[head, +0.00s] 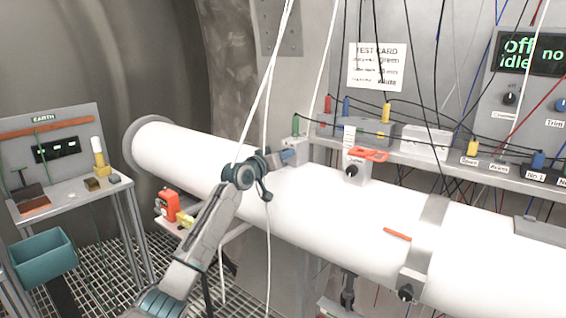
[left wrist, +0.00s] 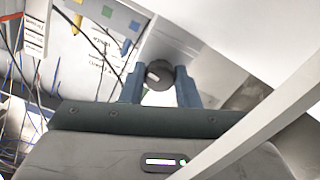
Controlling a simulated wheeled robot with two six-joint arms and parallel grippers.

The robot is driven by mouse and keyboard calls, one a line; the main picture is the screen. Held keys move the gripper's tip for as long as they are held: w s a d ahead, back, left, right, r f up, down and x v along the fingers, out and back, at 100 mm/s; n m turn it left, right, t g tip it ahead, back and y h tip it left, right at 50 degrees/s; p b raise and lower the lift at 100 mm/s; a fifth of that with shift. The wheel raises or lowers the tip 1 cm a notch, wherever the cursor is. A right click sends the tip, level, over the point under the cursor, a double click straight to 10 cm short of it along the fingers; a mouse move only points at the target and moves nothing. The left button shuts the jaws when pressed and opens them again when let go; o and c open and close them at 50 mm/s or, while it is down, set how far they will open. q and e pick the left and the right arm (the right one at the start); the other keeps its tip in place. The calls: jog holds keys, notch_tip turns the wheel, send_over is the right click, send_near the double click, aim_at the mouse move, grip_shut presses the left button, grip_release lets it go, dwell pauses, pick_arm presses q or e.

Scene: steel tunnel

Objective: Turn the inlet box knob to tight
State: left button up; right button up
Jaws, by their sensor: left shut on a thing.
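The inlet box (head: 299,148) is a small grey box at the left part of the white pipe, with a green plug on top. My left gripper (head: 289,156) reaches its left face. In the left wrist view, the round dark knob (left wrist: 160,74) with a pale pointer mark sits between the two blue fingers of my left gripper (left wrist: 160,86). The gripper is shut on the knob. In the head view the knob is hidden by the fingers, and no tight mark can be read. My right gripper is not in view.
The long white pipe (head: 365,215) runs across the scene. Another box with a black knob and red handle (head: 366,154) stands to the right. Hanging white cables (head: 268,210) pass close by my left wrist. A bench (head: 70,203) and teal bin (head: 42,257) stand left.

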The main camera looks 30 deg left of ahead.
pick_arm(q)
jog(key=shift+f+m+b, duration=0.2)
jog(key=shift+m+b, duration=0.25)
jog(key=shift+m, duration=0.45)
jog(key=m+b, duration=0.1)
jog(key=m, duration=0.1)
jog(key=shift+m, duration=0.4)
jog(key=m+b, duration=0.2)
jog(key=m, duration=0.6)
jog(key=shift+r+m+b, duration=0.1)
jog(key=shift+m+b, duration=0.45)
jog(key=shift+m, duration=1.05)
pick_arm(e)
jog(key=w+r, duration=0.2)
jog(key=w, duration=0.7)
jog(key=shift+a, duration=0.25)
pick_arm(q)
jog(key=o, duration=1)
jog(key=shift+a, duration=0.1)
jog(key=shift+c, duration=0.2)
